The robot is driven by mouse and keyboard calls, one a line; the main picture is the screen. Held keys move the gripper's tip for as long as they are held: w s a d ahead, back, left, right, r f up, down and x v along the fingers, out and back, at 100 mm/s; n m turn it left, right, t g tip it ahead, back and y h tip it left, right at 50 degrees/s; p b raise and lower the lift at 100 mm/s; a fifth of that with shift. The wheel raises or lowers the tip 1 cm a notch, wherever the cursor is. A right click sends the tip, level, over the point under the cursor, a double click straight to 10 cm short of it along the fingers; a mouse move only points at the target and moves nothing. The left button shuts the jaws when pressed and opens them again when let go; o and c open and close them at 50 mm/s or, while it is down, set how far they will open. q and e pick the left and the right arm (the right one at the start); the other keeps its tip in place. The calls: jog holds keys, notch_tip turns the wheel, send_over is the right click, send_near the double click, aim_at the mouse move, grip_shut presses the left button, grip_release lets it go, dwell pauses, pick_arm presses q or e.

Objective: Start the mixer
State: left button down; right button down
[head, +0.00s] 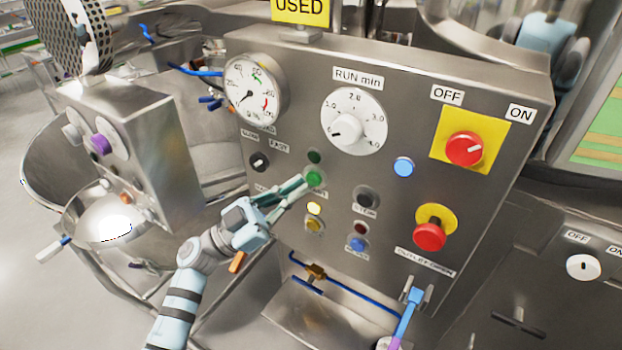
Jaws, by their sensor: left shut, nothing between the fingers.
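The mixer's grey control panel (300,110) fills the middle of the head view. A green push button (316,177) sits left of centre, below a dark green lamp (315,156). My left gripper (303,185) is shut and empty, its fingertips at the green button's lower left edge; I cannot tell whether they touch it. A black button (366,197), labelled apparently STOP, is to the right. The RUN min dial (353,122) is above. The red main switch (465,149) on a yellow plate has its pointer towards ON. My right gripper is not in view.
A red mushroom button (430,236) on a yellow ring is at lower right. The blue-white lamp (404,167) and yellow lamp (314,208) look lit. A pressure gauge (252,92) is at upper left. A blue-handled valve (407,313) and pipe stand below the panel.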

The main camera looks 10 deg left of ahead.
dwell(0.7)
pick_arm(q)
jog(key=shift+w+d, duration=0.15)
jog(key=shift+w, duration=0.25)
jog(key=shift+w+d, duration=0.15)
jog(key=shift+w, duration=0.2)
dwell(0.7)
jog(key=shift+s+a+p, duration=0.3)
jog(key=shift+s+p, duration=0.45)
jog(key=shift+s, duration=0.05)
